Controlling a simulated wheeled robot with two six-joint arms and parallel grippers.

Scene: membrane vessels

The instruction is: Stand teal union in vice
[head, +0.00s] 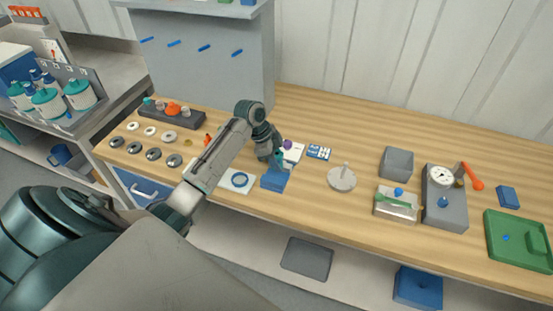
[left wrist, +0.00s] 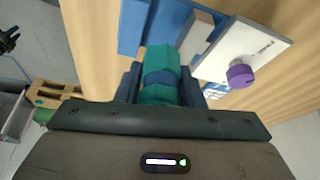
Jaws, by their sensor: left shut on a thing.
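The teal union (left wrist: 160,62), with a dark blue band around its middle, is between the fingers of my left gripper (left wrist: 162,88) in the left wrist view. My left gripper is shut on it. In the head view the gripper (head: 277,158) is just over the blue vice (head: 274,180) near the front edge of the bench, and it mostly hides the union. In the left wrist view the blue vice (left wrist: 131,28) lies beyond the union's far end. I cannot tell whether the union touches it. My right gripper is not in view.
A white plate with a purple knob (left wrist: 240,76) is close beside the vice. A white card with a blue ring (head: 238,181) lies left of the vice. A round grey stand (head: 341,180) is to the right. Rings and a dark rack (head: 172,116) fill the left end.

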